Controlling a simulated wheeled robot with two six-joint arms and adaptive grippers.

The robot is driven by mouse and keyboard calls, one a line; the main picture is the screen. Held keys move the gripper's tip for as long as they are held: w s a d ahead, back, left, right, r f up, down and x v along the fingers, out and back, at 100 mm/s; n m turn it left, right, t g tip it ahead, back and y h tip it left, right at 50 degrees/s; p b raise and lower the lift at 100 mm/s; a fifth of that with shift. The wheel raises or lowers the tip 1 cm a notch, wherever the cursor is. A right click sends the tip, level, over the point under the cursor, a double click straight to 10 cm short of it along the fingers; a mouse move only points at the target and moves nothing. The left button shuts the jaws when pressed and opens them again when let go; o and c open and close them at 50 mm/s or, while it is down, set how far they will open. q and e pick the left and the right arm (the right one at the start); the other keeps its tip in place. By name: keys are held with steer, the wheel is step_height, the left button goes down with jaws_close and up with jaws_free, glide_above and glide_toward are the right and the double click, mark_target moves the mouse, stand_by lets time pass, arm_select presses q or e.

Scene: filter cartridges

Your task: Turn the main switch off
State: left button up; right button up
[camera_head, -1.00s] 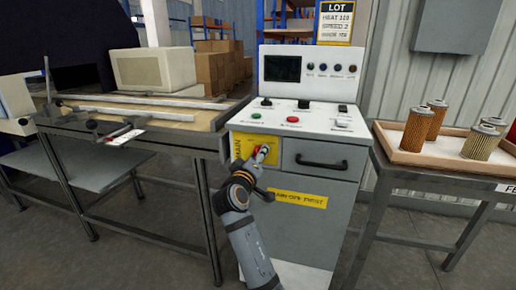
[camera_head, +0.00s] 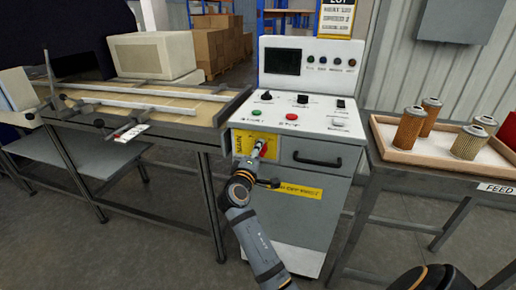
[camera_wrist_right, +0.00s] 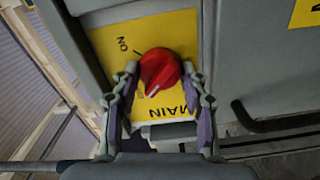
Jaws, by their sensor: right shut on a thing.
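The main switch is a red knob (camera_wrist_right: 160,67) on a yellow plate (camera_wrist_right: 112,43) marked MAIN and ON. Its white pointer line faces down-left in the wrist view, away from the ON mark. In the head view the red knob (camera_head: 264,149) shows partly behind my gripper, on the front of the grey control cabinet (camera_head: 312,215). My right gripper (camera_wrist_right: 160,80) is shut on the knob, with one finger on each side. It also shows in the head view (camera_head: 259,152).
A drawer handle (camera_head: 317,160) sticks out right of the switch. A workbench with rails (camera_head: 150,102) stands left of the cabinet. A table with a tray (camera_head: 420,160) of filter cartridges stands right. The floor in front shows free room.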

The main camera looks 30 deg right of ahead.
arm_select(q)
steer(key=shift+s+a+f, duration=0.1)
steer(key=shift+s+f, duration=0.15)
steer(key=shift+s, duration=0.05)
arm_select(e)
steer(key=o, duration=1.1)
steer(key=shift+o, duration=0.2)
